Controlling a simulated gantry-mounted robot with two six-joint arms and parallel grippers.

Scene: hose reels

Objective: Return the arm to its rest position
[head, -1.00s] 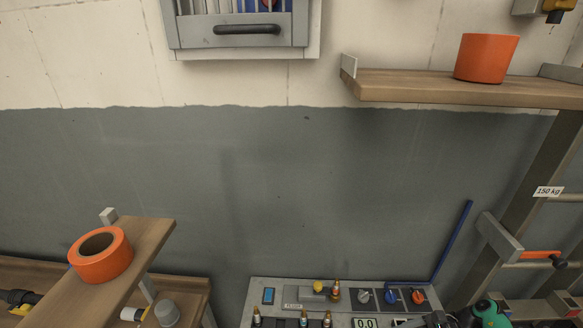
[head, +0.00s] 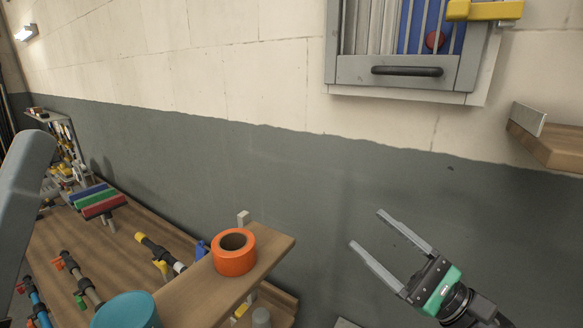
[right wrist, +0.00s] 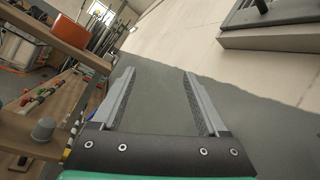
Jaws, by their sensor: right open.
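My right gripper (head: 366,228) is raised in front of the grey part of the wall, at the lower right of the head view. Its two long grey fingers are spread wide with nothing between them, and its body is black and green. In the right wrist view both fingers (right wrist: 158,73) also stand apart and empty. My left gripper is not in view. Only a smooth grey link, which may be mine, shows at the left edge of the head view.
An orange ring (head: 234,262) sits on a raised wooden shelf (head: 205,299), left of my right gripper. A teal round object (head: 125,312) is nearby. Pipe-like tools lie on the wooden bench (head: 117,245). A wall cabinet (head: 400,75) hangs above. Bare wall surrounds the gripper.

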